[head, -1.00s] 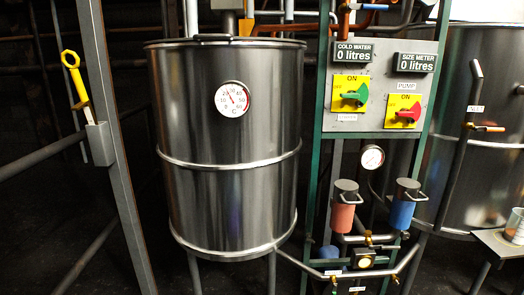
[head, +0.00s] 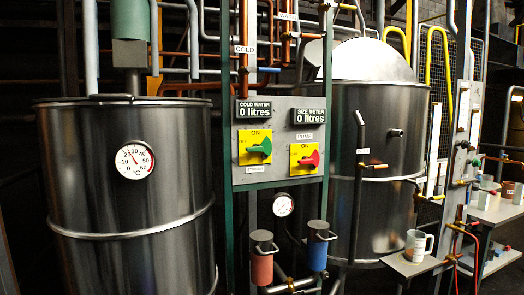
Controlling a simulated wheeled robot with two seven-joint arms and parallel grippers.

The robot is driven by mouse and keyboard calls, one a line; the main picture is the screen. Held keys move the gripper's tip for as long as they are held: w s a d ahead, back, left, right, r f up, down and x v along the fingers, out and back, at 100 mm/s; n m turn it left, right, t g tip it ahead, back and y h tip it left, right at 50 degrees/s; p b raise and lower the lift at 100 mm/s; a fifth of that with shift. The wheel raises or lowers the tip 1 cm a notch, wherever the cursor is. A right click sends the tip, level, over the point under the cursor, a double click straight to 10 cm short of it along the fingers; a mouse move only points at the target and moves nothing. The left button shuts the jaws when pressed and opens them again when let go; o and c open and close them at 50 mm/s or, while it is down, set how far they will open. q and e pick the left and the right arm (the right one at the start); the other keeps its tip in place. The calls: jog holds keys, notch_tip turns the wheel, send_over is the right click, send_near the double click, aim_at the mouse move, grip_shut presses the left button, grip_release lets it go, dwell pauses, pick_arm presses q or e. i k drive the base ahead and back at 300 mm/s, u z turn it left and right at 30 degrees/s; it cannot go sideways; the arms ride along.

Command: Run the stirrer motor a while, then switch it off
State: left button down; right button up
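A switch with a green knob (head: 261,147) on a yellow plate sits on the grey panel (head: 280,108), with ON printed at the top of the plate. The knob's handle slants to the upper right. A small label (head: 255,169) below it is too blurred to read surely. A grey-green housing (head: 130,18), perhaps the stirrer motor, is above the large steel tank (head: 125,260) on the left. I cannot tell whether it is running. Neither of my grippers is in view.
A switch with a red knob (head: 310,159) is right of the green one, under a PUMP label. Red (head: 261,267) and blue (head: 317,256) cylinders stand below the panel. A second tank (head: 385,110), a jug (head: 416,246) on a shelf and pipes are at right.

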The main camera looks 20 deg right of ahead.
aim_at(266, 146)
jog(key=k, duration=0.45)
jog(key=z, duration=0.5)
jog(key=i, duration=1.8)
jog(key=u, duration=1)
